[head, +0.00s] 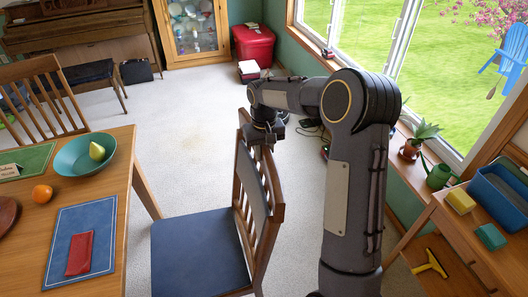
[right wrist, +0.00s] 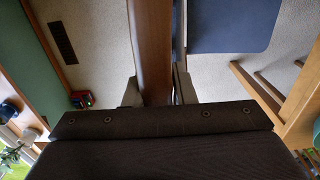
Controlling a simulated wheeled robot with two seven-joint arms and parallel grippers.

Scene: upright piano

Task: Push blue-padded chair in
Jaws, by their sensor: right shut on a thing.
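The blue-padded chair (head: 198,252) stands to the right of the wooden table (head: 137,172), its seat facing the table. A strip of carpet shows between the seat's left edge and the table. The chair's slatted wooden back is on the right side. My right gripper (head: 264,136) is at the top of the chair back, shut on it. In the right wrist view, the fingers (right wrist: 158,92) lie on both sides of a wooden part of the back, and the blue seat (right wrist: 230,25) shows beyond. My left gripper is not in view.
The table holds a teal bowl (head: 84,154) with a pear, an orange (head: 42,193) and a blue placemat (head: 72,262) with a red napkin. Another chair (head: 42,98) stands behind it. A wooden shelf unit (head: 440,225) stands at right. Carpet is clear beyond the chair.

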